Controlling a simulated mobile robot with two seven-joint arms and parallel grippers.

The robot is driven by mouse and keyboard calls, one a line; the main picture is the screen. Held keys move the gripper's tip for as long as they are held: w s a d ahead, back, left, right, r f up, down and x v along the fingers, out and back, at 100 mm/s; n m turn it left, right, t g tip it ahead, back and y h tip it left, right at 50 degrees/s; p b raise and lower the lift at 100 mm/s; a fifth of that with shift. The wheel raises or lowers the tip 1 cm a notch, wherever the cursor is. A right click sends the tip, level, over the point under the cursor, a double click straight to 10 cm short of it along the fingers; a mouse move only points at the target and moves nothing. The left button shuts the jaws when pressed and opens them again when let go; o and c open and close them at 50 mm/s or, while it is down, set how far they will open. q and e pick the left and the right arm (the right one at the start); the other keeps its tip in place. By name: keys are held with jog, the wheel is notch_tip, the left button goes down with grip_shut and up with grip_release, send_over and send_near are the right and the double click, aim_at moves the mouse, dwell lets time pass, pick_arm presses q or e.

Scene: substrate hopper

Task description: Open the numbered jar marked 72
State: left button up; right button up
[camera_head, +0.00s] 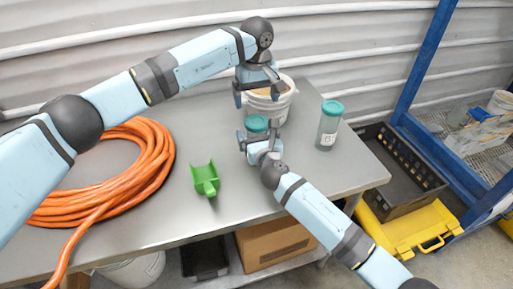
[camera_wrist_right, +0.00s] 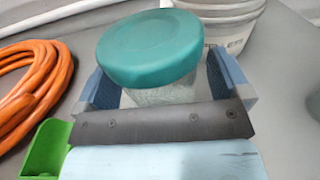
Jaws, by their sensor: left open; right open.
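Two jars with teal lids stand on the metal table; no number is legible on either. The near jar (camera_head: 256,124) is upright between the fingers of my right gripper (camera_head: 258,138), which is open. In the right wrist view the fingers flank this jar (camera_wrist_right: 150,47) below its lid; the clear body is mostly hidden, and I cannot tell whether they touch it. The other jar (camera_head: 328,126) stands to the right, clear of both grippers. My left gripper (camera_head: 258,94) is open and empty, pointing down in front of the white bucket, above and behind the near jar.
The white bucket (camera_head: 285,104) stands behind the near jar. A green scoop-like holder (camera_head: 205,180) and a coiled orange hose (camera_head: 150,150) lie to the left. A black crate (camera_head: 405,190) and a yellow case (camera_head: 412,228) are beyond the table's right edge. The table's front middle is bare.

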aim_at(257, 121)
jog(key=c, duration=1.8)
pick_arm(q)
jog(key=m, duration=0.5)
jog(key=shift+r, duration=0.2)
pick_arm(e)
grip_shut()
pick_arm(q)
jog(key=m, duration=0.3)
jog(key=shift+m, duration=0.3)
jog(key=shift+f, duration=0.5)
notch_tip(257, 121, down, 7)
jog(key=shift+r, duration=0.1)
